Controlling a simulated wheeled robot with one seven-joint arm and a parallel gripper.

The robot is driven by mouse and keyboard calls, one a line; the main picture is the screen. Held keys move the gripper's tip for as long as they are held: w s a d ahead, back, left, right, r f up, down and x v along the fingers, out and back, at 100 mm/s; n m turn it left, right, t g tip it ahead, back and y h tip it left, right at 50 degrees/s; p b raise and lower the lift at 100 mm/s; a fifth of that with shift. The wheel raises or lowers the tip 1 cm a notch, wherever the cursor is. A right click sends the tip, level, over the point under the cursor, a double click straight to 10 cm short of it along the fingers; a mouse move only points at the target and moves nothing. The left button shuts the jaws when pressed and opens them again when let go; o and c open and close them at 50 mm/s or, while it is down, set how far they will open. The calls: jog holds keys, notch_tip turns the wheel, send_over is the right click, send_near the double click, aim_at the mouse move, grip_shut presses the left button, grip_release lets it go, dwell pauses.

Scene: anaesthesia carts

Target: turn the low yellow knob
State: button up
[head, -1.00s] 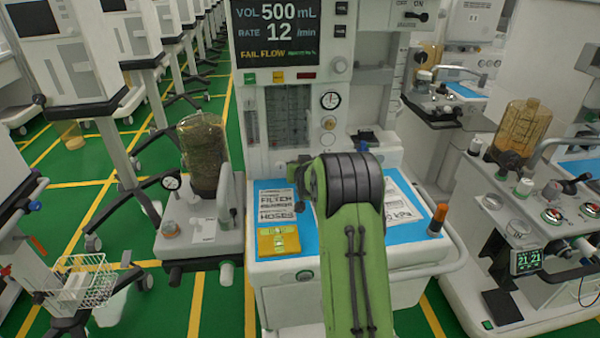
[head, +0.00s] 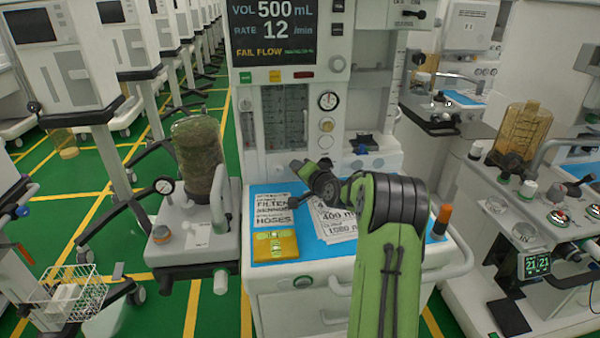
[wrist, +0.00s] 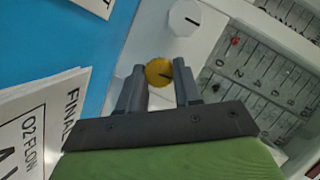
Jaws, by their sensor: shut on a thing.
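The low yellow knob (wrist: 158,72) is round with a dark pointer line and sits on the pale machine panel. In the wrist view it lies between the two fingers of my gripper (wrist: 160,70), which is shut on it. The pointer line slants up to the right in that view. In the head view my gripper (head: 298,166) reaches the lower front panel, and the knob is hidden there.
A white knob (wrist: 184,17) sits close by the yellow one. Flow tubes (wrist: 262,85) stand beside it.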

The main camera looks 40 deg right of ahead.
jog(key=shift+m+t, duration=0.3)
jog(key=shift+m, duration=0.2)
dwell(0.3)
jog(key=o, duration=0.8)
jog(key=shift+c, duration=0.2)
jog(key=shift+s, duration=0.15)
jog(key=p+v, duration=0.1)
jog(key=v, duration=1.4)
jog(key=shift+s+d, duration=0.1)
jog(key=shift+s, duration=0.15)
